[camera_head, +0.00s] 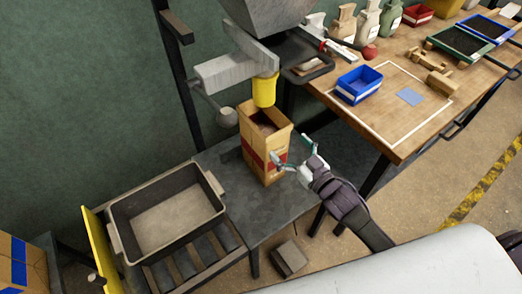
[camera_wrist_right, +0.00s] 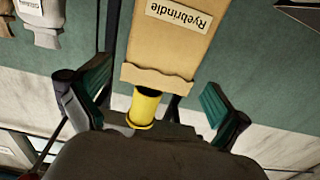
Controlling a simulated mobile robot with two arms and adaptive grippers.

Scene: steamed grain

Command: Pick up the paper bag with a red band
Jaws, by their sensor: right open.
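The brown paper bag with a red band (camera_head: 257,157) stands upright and open-topped on a dark grey stand, below a yellow spout. My right gripper (camera_head: 292,151) is open at the bag's right side, with one fingertip close to its front face; I cannot tell whether they touch. In the right wrist view, the bag (camera_wrist_right: 172,62) appears upside down with a "Ryebrindle" label, ahead of and between the open fingers (camera_wrist_right: 155,84). The red band does not show there. My left gripper is not in view.
The yellow spout (camera_head: 264,90) hangs just above the bag and also shows in the wrist view (camera_wrist_right: 146,106). A dark crate (camera_head: 119,222) sits on rollers to the left. A wooden table (camera_head: 398,143) at right holds a blue bin (camera_head: 358,87), several sacks and trays.

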